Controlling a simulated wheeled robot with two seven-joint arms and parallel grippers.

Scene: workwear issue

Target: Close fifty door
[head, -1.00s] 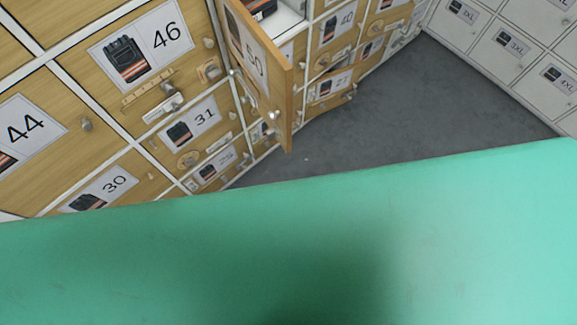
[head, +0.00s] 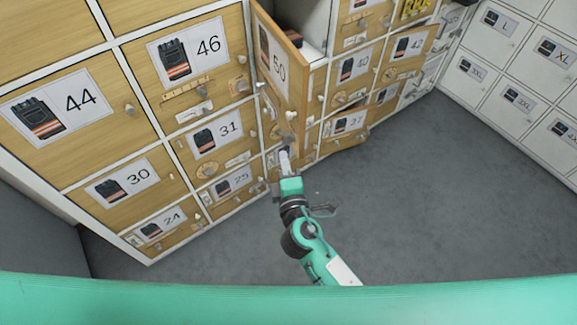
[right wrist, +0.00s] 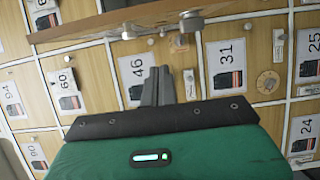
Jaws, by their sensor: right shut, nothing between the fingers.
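The door marked 50 (head: 279,68) stands open in the head view, swung out from the locker wall and showing its numbered face to the left. Its compartment (head: 318,28) is partly visible behind it, with a dark and orange item inside. My right gripper (head: 284,156) is just below the door's lower end, shut and empty. In the right wrist view the shut fingers (right wrist: 158,84) point at the locker fronts, and a wooden door edge (right wrist: 150,17) with metal knobs crosses the top; its number is not visible there. My left gripper is not in view.
Closed doors 46 (head: 205,50), 31 (head: 218,132) and 44 (head: 60,105) lie left of the open door. Grey lockers (head: 510,75) stand at the right. A door near 37 (head: 348,140) appears slightly ajar. The grey floor (head: 430,200) is clear.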

